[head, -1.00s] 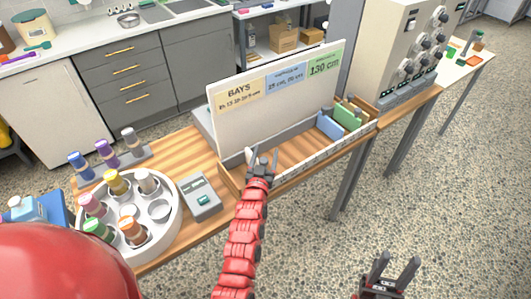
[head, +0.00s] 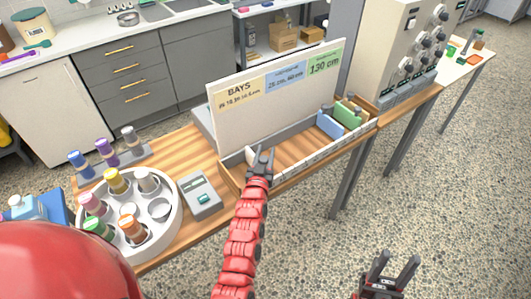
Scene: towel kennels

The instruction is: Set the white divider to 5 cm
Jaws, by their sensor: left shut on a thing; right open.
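A long wooden tray (head: 295,165) with a scale strip (head: 322,152) along its front edge lies on the workbench. The white divider (head: 250,153) is near the tray's left end, mostly hidden by my gripper. My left gripper (head: 261,155) is shut on it. A blue divider (head: 330,125) and green dividers (head: 348,113) stand at the tray's right end. A board (head: 280,95) behind the tray reads "BAYS" and "130 cm"; its smaller print is hard to read. My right gripper (head: 391,268) is open and empty, low over the floor at the right.
A grey device (head: 201,195) sits left of the tray. A round white rack (head: 172,222) holds several coloured-cap bottles. More bottles stand in a grey rack (head: 128,157) behind it. A panel with knobs (head: 388,50) stands at the right. The tray's middle is empty.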

